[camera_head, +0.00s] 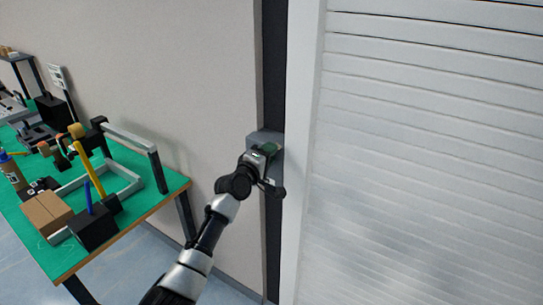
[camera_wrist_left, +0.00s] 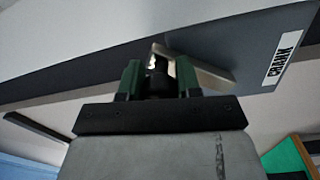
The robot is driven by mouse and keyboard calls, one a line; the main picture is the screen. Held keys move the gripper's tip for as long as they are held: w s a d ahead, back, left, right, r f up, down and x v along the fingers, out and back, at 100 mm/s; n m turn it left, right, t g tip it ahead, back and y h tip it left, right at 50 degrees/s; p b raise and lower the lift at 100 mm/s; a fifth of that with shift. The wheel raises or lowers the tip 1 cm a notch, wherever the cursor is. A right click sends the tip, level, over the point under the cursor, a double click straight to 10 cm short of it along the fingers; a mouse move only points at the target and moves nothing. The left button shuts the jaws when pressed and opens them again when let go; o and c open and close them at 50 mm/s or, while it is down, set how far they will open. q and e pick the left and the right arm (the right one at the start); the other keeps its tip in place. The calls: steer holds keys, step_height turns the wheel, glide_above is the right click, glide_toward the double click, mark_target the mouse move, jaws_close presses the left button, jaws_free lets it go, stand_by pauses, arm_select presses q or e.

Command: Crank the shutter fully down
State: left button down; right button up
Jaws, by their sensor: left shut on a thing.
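The white slatted shutter (camera_head: 430,160) fills the right side of the head view, and its slats run down to the bottom edge of the picture. Its lower end is out of view. A grey crank box (camera_head: 258,136) is mounted on the dark post left of the shutter frame. My left gripper (camera_head: 268,162) is at the front of this box. In the left wrist view, its green fingers (camera_wrist_left: 159,80) are shut on the dark crank handle (camera_wrist_left: 157,86). A light metal crank arm (camera_wrist_left: 210,76) reaches right from there. My right gripper is out of view.
A CRANK label (camera_wrist_left: 285,58) shows on the grey panel. A green-topped table (camera_head: 160,190) stands at the left with a cardboard box (camera_head: 47,213), a black holder (camera_head: 92,230) and several tools. Bare wall (camera_head: 200,90) lies between table and post.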

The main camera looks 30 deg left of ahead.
arm_select(q)
steer(key=shift+a+r+n, duration=0.25)
steer(key=shift+n, duration=0.05)
steer(key=c, duration=0.8)
jaws_free()
steer(key=shift+f, duration=0.1)
steer(key=shift+s, duration=0.15)
steer(key=s, duration=0.3)
steer(key=s+b, duration=0.1)
steer(key=s, duration=0.3)
steer(key=s+b, duration=0.1)
steer(key=s, duration=0.2)
steer(key=shift+s+a+f, duration=0.2)
steer(key=shift+a, duration=0.2)
